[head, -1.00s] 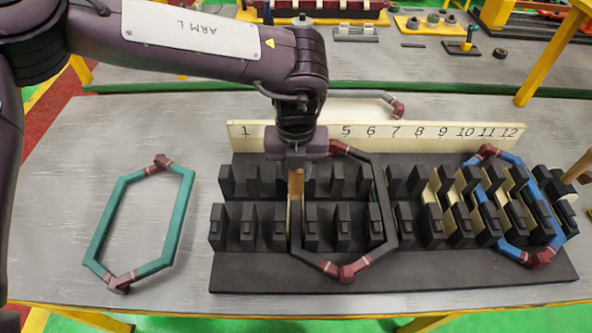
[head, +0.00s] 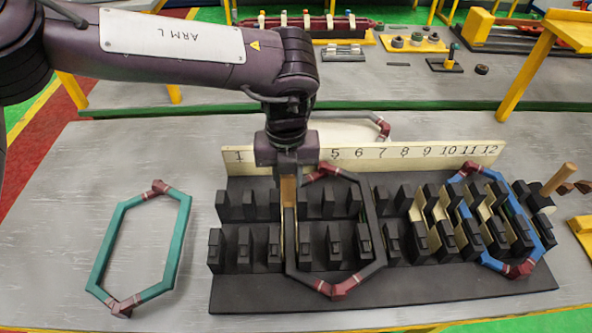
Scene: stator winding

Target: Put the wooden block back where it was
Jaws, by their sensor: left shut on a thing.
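My left gripper (head: 288,178) reaches down over the black slotted stator (head: 390,298), in front of the number board between 1 and 5. It is shut on the wooden block (head: 288,192), a narrow brown piece pointing down. The block's lower end is at the upper part of the left side of a dark grey coil (head: 374,225); I cannot tell whether they touch. This coil has dark red ends and lies across the slots. A blue coil (head: 546,228) sits in the slots at the right. My right gripper is not in view.
A teal coil (head: 102,250) lies on the grey table (head: 40,270) left of the stator. The cream number board (head: 413,155) stands along the stator's back edge. Another coil (head: 381,127) lies partly hidden behind it. A wooden handle (head: 560,178) shows at the right.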

